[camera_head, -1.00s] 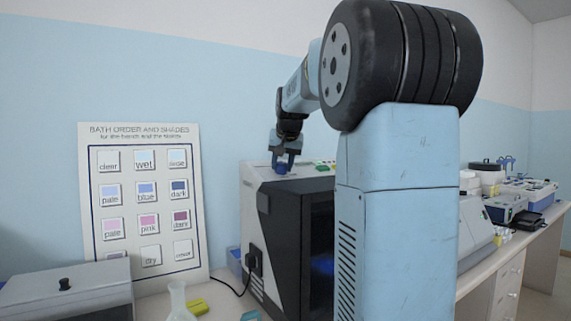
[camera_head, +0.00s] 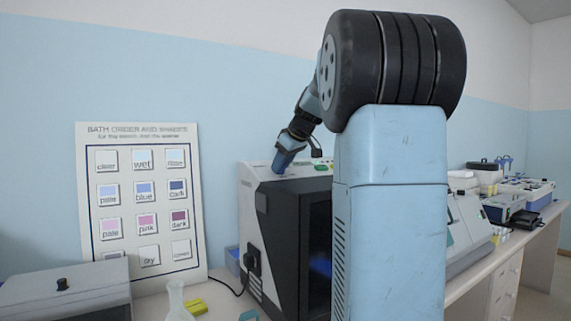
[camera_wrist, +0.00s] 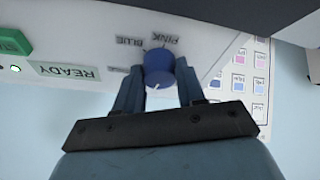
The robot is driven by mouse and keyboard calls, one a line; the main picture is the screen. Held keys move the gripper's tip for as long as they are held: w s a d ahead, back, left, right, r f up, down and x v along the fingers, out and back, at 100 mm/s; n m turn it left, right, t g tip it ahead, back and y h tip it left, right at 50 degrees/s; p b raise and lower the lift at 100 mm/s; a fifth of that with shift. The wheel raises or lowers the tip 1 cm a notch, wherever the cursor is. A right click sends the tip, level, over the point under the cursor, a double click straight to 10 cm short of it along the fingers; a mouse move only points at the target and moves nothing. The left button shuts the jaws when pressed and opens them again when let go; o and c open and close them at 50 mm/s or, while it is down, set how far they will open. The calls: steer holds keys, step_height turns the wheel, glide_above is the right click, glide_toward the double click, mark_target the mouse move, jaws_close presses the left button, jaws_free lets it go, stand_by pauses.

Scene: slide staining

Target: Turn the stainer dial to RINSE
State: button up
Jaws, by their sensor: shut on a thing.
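The stainer (camera_head: 290,215) is a white and black box on the bench, with its control panel on top. In the wrist view its blue round dial (camera_wrist: 159,66) sits on the white panel (camera_wrist: 85,32), with BLUE and PINK labels showing upside down beyond it. A white mark is on the dial's side nearest my gripper; I cannot read a RINSE label. My gripper (camera_wrist: 158,84) is shut on the dial, one finger on each side. In the head view my gripper (camera_head: 285,160) is tilted down at the stainer's top, and the dial is hidden there.
A green button (camera_wrist: 14,42) and a READY label (camera_wrist: 68,71) are on the panel beside the dial. A chart board (camera_head: 140,200) leans on the wall left of the stainer. A glass flask (camera_head: 177,298) stands in front, and a black cable runs from the stainer's side.

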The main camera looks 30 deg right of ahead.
steer(key=shift+n+y, duration=0.4)
steer(key=shift+n, duration=0.7)
steer(key=o, duration=1)
steer(key=shift+o, duration=0.2)
steer(key=v, duration=1.3)
steer(key=shift+d+r, duration=0.15)
steer(key=shift+r, duration=0.3)
